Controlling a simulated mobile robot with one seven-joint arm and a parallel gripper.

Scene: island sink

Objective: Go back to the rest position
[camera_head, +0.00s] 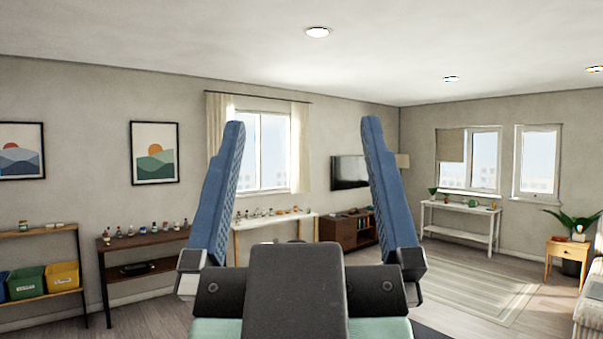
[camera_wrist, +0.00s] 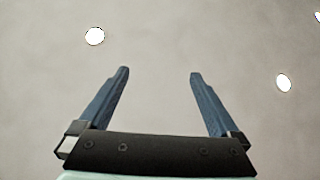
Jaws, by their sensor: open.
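My gripper (camera_head: 303,122) stands upright in the middle of the head view, with its two blue fingers spread wide apart and nothing between them. The fingers point up toward the ceiling. In the wrist view my gripper (camera_wrist: 159,72) is also open and empty, seen against the plain ceiling with its round lights. The gripper touches nothing. Its palm and fingers hide part of the window wall and the floor behind.
A dark wood table (camera_head: 150,272) with small bottles and a shelf with coloured bins (camera_head: 62,276) stand at left. A white table (camera_head: 462,223), a wooden side table (camera_head: 567,249) and a rug (camera_head: 475,289) are at right. Space around the gripper looks clear.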

